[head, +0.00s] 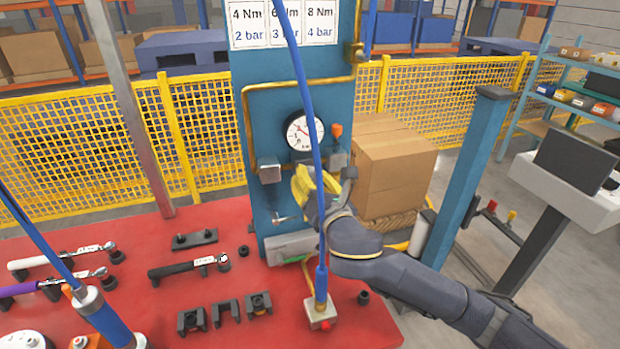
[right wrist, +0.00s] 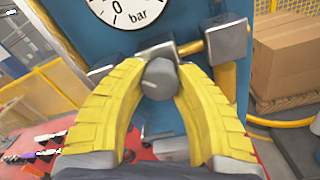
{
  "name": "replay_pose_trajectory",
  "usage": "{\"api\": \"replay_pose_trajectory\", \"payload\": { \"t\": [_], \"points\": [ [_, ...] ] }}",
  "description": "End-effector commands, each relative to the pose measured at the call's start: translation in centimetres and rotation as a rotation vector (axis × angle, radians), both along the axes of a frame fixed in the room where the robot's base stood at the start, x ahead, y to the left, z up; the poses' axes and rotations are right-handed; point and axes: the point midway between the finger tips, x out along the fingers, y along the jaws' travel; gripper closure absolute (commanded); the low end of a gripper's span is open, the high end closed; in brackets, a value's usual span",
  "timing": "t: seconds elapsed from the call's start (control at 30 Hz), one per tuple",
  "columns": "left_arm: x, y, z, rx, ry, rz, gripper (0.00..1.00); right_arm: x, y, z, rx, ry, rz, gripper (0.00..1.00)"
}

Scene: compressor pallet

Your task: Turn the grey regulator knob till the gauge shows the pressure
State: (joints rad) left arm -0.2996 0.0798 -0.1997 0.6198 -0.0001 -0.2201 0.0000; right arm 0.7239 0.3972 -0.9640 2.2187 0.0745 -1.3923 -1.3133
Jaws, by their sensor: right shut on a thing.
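The grey regulator knob (right wrist: 159,78) sits between the two yellow fingers of my right gripper (right wrist: 160,76) in the right wrist view, and the gripper is shut on it. In the head view my right gripper (head: 303,180) reaches the blue panel (head: 270,100) from the right and hides the knob. The round white gauge (head: 304,131) is just above the gripper. It has a red needle, but its exact reading is too small to tell. The gauge's lower part, marked bar, shows in the right wrist view (right wrist: 130,10). My left gripper is not in view.
A sign (head: 283,24) above lists 4 Nm 2 bar, 6 Nm and 8 Nm 4 bar. A blue hose (head: 309,110) hangs before the panel. Cardboard boxes (head: 395,170) stand right.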

Motion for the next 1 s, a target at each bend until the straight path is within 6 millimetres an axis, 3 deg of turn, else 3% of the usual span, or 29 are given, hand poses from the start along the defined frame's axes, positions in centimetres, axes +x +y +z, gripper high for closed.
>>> {"api": "replay_pose_trajectory", "payload": {
  "t": [0.13, 1.0],
  "points": [
    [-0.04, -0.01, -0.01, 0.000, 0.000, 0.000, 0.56, 0.01, -0.01, -0.08, 0.000, 0.001, 0.000, 1.00],
    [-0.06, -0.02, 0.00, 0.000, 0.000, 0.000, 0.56, -0.04, 0.11, -0.47, 0.041, 0.021, 0.002, 1.00]
  ]
}}
